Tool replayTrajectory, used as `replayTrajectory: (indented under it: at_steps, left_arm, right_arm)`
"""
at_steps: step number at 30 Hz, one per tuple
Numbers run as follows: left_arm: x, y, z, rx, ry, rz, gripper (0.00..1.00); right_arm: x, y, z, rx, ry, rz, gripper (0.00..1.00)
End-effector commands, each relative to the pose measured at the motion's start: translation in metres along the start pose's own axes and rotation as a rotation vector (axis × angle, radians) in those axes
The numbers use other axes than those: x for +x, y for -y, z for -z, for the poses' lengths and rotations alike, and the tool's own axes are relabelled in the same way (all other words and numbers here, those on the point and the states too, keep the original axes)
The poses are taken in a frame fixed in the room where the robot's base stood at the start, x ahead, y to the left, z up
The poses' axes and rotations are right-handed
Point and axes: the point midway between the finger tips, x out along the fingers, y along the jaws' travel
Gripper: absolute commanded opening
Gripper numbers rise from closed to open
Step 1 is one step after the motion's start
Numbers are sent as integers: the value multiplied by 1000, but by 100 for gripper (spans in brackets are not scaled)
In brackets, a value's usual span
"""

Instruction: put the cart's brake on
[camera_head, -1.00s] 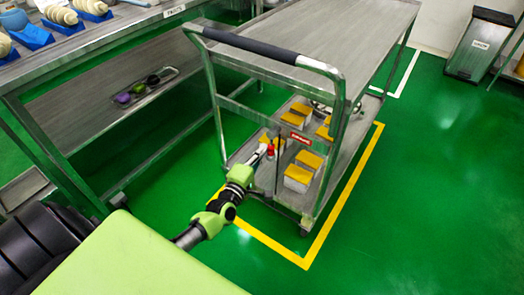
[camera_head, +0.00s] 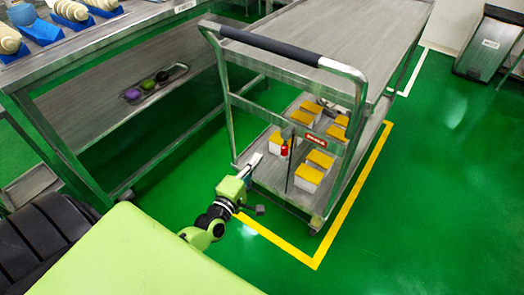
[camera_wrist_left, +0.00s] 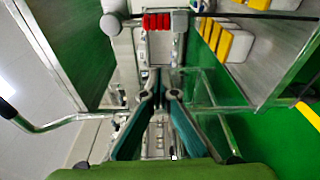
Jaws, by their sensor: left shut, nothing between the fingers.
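The steel cart (camera_head: 345,35) stands with its dark-sleeved push handle (camera_head: 270,47) toward me. A small red part (camera_head: 284,149), perhaps the brake's grip, is at the cart's near end, beside the red label plate (camera_head: 313,139). In the left wrist view, a ribbed red part (camera_wrist_left: 157,21) lies at the top, between a pale round knob and a grey block. My left gripper (camera_head: 256,159) is low at the cart's near end, left of the red part and apart from it. Its fingers (camera_wrist_left: 159,75) are closed together and empty. My right gripper is not in view.
White boxes with yellow tops (camera_head: 308,178) stand on the cart's lower shelf. A yellow floor line (camera_head: 350,203) runs around the cart. A steel workbench (camera_head: 110,42) stands left, with a small tray on its lower shelf. Green floor is clear at right.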

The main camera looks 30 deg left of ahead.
Motion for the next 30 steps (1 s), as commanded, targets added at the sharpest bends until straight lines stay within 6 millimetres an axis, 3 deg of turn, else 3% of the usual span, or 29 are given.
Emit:
replayTrajectory:
  at_steps: [7,24,27,30]
  left_arm:
    - [-19,0,0,0,0,0,0]
    - [-20,0,-1,1,2,1,0]
    - [-21,2,-13,30,32,23,0]
    - [-25,7,-43,118,112,82,0]
  right_arm:
    - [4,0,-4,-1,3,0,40]
    - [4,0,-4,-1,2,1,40]
    - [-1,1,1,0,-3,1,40]
    - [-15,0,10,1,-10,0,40]
